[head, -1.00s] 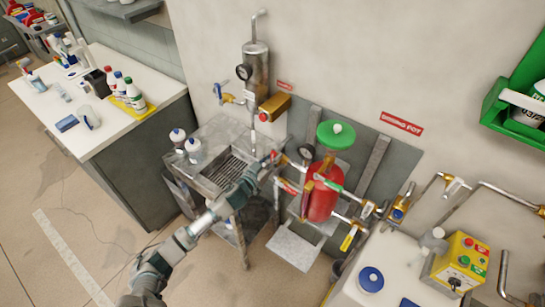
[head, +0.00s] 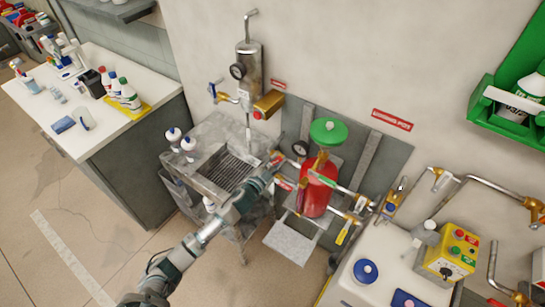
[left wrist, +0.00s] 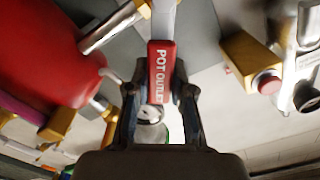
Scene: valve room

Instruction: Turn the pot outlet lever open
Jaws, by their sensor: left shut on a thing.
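The pot outlet lever (left wrist: 161,62) has a red grip with white "POT OUTLET" lettering. In the left wrist view it lies between the two fingers of my left gripper (left wrist: 154,98), which is shut on it. In the head view my left gripper (head: 269,170) is at the pipework just left of the red dosing pot (head: 317,192), and the lever's position under the fingers is hard to make out. My right gripper is not in view.
A metal sink stand (head: 215,150) with white bottles is left of the gripper. A white tank (head: 385,275) with a yellow control box (head: 458,252) stands at the right.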

